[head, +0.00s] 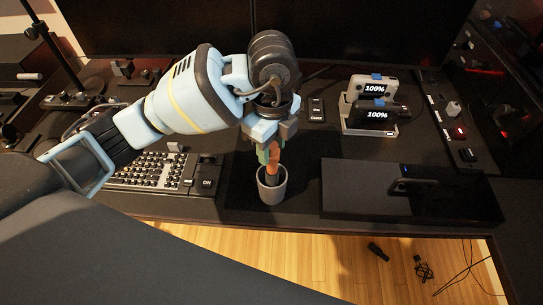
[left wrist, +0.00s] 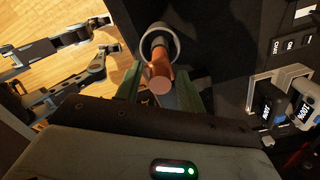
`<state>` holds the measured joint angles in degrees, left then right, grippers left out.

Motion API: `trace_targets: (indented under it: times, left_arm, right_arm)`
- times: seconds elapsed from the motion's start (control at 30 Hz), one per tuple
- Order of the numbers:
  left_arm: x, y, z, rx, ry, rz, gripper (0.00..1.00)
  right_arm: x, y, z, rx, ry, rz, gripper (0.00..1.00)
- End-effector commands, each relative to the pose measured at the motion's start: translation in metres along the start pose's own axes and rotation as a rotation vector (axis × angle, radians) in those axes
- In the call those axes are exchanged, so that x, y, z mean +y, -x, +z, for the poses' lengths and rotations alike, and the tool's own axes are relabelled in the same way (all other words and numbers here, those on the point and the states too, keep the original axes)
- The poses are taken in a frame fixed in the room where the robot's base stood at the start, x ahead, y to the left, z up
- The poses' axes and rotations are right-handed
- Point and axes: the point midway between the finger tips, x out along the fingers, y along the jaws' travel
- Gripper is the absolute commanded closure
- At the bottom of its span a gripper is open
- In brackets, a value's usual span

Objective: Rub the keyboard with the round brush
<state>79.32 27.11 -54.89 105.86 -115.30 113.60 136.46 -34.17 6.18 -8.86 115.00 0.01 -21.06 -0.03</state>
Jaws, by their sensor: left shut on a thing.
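The keyboard (head: 150,170) lies on the desk at the left in the head view, with my left arm covering part of it. My left gripper (head: 268,150) points down just right of the keyboard, over a grey cup (head: 272,188). It is shut on the orange handle of the round brush (head: 272,163). The handle's lower part goes into the cup, and the brush head is hidden. In the left wrist view the handle (left wrist: 161,78) sits between the green fingers, with the cup (left wrist: 158,42) beyond.
A black flat box (head: 400,193) lies right of the cup. A white stand with two devices reading 100% (head: 370,115) stands behind it. Dark monitors (head: 370,30) line the back. The desk's front edge is close to the cup. A stand (head: 75,95) is at left.

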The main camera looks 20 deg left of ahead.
Motion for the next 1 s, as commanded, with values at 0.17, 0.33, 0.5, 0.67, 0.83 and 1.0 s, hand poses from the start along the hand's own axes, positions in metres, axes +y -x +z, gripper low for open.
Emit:
trace_targets:
  times: [0.17, 0.33, 0.5, 0.67, 0.83, 1.0]
  left_arm:
    - [-0.001, 0.033, 0.000, -0.002, 0.001, -0.005, 0.84]
    - [0.000, 0.045, 0.000, -0.001, 0.000, -0.002, 0.84]
    - [0.000, 0.046, 0.000, 0.000, -0.001, 0.001, 0.84]
    - [0.001, 0.046, 0.002, 0.000, -0.057, 0.001, 0.84]
    - [0.003, 0.046, 0.008, -0.001, -0.215, 0.001, 0.84]
    - [0.005, 0.045, 0.014, 0.000, -0.389, 0.001, 0.84]
  right_arm:
    - [0.000, 0.003, -0.007, 0.012, 0.002, 0.001, 0.49]
    - [0.001, 0.005, -0.010, 0.016, 0.002, 0.002, 0.49]
    - [0.001, 0.005, -0.008, 0.012, 0.002, 0.002, 0.49]
    - [0.001, 0.006, -0.006, 0.007, 0.003, 0.002, 0.49]
    - [0.001, 0.006, -0.007, 0.009, 0.004, 0.002, 0.49]
    - [0.001, 0.007, -0.009, 0.011, 0.005, 0.002, 0.49]
